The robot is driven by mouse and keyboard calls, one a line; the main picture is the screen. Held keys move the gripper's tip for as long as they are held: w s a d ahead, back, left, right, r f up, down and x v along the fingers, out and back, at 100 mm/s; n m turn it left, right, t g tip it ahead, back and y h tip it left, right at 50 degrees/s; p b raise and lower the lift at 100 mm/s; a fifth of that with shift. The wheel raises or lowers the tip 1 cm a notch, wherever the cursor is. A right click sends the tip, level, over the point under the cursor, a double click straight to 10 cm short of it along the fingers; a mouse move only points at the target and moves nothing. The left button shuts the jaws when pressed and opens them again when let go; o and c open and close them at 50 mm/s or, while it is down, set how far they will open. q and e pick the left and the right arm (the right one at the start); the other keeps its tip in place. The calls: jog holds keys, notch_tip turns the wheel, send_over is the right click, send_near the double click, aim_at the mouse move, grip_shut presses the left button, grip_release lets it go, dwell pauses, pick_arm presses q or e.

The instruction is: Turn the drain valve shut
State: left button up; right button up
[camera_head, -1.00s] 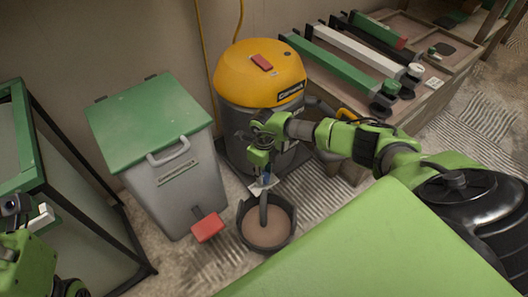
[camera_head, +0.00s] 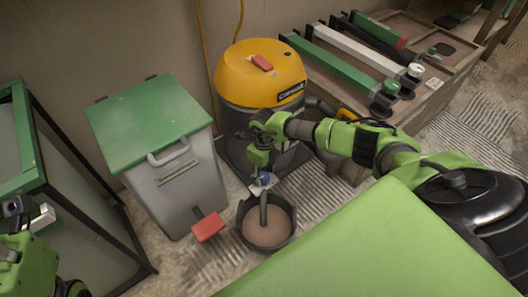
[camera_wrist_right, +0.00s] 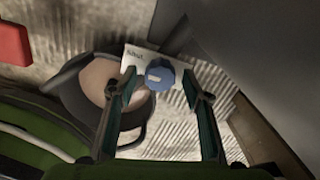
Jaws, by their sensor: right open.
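The drain valve has a round blue knob (camera_wrist_right: 160,75) with a pale mark, in front of a white plate (camera_wrist_right: 138,56) with dark lettering. In the head view the blue knob (camera_head: 265,179) shows small under my right gripper (camera_head: 262,174), low on the yellow-topped grey tank (camera_head: 262,75). In the wrist view my right gripper (camera_wrist_right: 159,84) is open, with one finger on each side of the knob. I cannot tell whether the fingers touch it. My left gripper (camera_head: 38,218) is only partly in view at the left edge, and its fingers are unclear.
A dark bucket (camera_head: 243,238) of brownish liquid stands below the valve, with a spout over it. A grey bin with a green lid (camera_head: 150,120) and red pedal (camera_head: 208,227) stands left. A bench (camera_head: 425,100) with long tools is at right.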

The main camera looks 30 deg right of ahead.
aim_at(264, 176)
notch_tip(264, 176, up, 12)
dwell(0.4)
dwell(0.5)
